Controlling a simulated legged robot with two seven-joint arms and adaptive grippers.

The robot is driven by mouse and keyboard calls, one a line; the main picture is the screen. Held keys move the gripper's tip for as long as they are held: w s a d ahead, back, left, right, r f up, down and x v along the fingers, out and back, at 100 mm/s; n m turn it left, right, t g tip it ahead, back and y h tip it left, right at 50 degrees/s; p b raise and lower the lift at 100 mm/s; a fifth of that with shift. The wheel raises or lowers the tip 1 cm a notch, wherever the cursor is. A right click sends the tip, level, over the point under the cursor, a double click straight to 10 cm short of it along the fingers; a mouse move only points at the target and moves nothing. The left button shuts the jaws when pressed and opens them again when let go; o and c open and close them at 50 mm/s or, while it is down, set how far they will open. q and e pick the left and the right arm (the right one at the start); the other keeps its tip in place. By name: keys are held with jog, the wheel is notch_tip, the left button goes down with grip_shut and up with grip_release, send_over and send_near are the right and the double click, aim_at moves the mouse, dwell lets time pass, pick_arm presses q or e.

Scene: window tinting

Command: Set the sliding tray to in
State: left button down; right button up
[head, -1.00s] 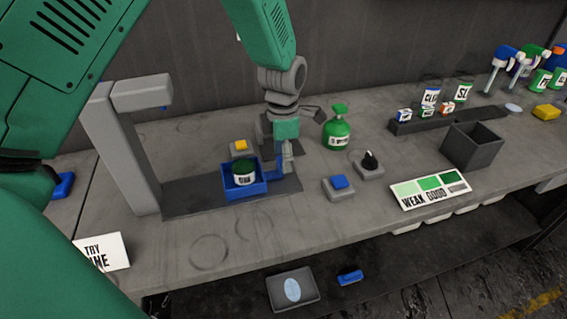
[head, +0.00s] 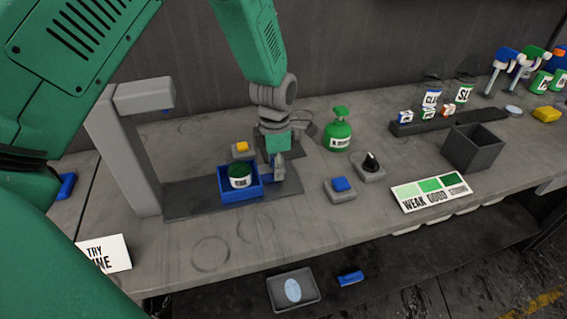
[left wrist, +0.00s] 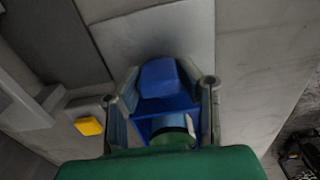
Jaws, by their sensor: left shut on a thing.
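The sliding tray (head: 243,193) is a small blue open box on a flat dark track (head: 188,197) on the bench. A jar (head: 239,181) with a dark green top and white label stands in it. My left gripper (head: 279,171) is at the tray's right side. In the left wrist view, my left gripper (left wrist: 168,88) has a finger on each side of the tray's blue handle block (left wrist: 160,77) and is shut on it. The jar is partly hidden there behind my green gripper body. My right gripper is not in view.
A grey post with an overhanging arm (head: 128,150) stands at the track's left end. A yellow button (head: 242,146) is behind the tray. A green bottle (head: 338,132), a blue button (head: 340,185) and a black knob (head: 371,162) stand to the right.

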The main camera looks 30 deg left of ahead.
aim_at(229, 173)
pick_arm(q)
jog(key=s+a+p, duration=0.1)
jog(key=s+a, duration=0.3)
jog(key=s+a+p, duration=0.2)
jog(key=s+a, duration=0.1)
jog(key=s, duration=0.1)
jog(key=shift+s+a+r, duration=0.15)
jog(key=shift+s+a, duration=0.05)
jog(key=shift+a, duration=0.2)
jog(key=shift+d, duration=0.15)
jog(key=c, duration=1.3)
grip_release()
jog(key=shift+c, duration=0.2)
jog(key=shift+o, duration=1.1)
jog(key=shift+s, duration=0.1)
jog(key=shift+a+r, duration=0.1)
jog(key=shift+a, duration=0.1)
notch_tip(229, 173, up, 10)
jog(key=shift+d+r, duration=0.15)
jog(key=shift+r, duration=0.65)
